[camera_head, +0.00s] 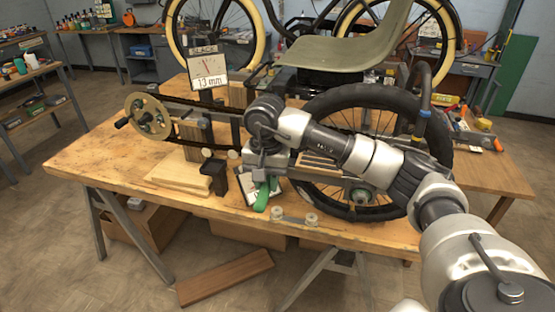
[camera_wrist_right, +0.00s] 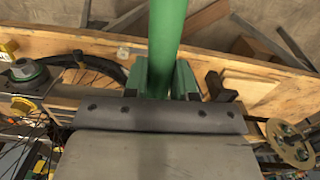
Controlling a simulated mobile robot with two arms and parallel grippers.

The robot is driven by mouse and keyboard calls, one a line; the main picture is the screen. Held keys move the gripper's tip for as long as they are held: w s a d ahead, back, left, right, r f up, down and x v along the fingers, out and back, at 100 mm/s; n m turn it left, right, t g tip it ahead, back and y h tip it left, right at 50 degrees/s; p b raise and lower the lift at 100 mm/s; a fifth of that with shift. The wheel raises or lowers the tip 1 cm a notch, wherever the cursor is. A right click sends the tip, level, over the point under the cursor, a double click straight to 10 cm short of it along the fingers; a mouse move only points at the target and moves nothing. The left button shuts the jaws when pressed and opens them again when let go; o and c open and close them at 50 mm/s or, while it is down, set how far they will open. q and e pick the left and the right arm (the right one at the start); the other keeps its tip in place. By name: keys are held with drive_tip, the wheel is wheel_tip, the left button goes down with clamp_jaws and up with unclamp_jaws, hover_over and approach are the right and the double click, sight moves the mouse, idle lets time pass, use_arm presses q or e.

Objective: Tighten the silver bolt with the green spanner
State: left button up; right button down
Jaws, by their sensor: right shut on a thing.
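My right gripper (camera_head: 266,178) is shut on the green spanner (camera_head: 262,198), whose handle hangs down over the front part of the workbench. In the right wrist view the spanner (camera_wrist_right: 167,40) runs up from between the green-padded fingertips (camera_wrist_right: 166,80) and out of the top edge. The spanner's far end is out of that view. I cannot pick out the silver bolt for certain. A wheel hub with a silver centre (camera_head: 361,195) sits right of the gripper and shows at the left of the wrist view (camera_wrist_right: 24,70). My left gripper is not in view.
The bench's front left (camera_head: 110,165) is clear.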

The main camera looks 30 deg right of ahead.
drive_tip(key=shift+s+d+n, duration=0.6)
drive_tip(key=shift+d+n, duration=0.1)
drive_tip(key=shift+n, duration=0.2)
drive_tip(key=c, duration=1.5)
unclamp_jaws()
drive_tip(key=shift+c, duration=0.2)
clamp_jaws()
drive_tip(key=shift+r, duration=0.2)
wheel_tip(320, 180, up, 7)
drive_tip(key=p, duration=0.3)
drive_tip(key=shift+f, duration=0.15)
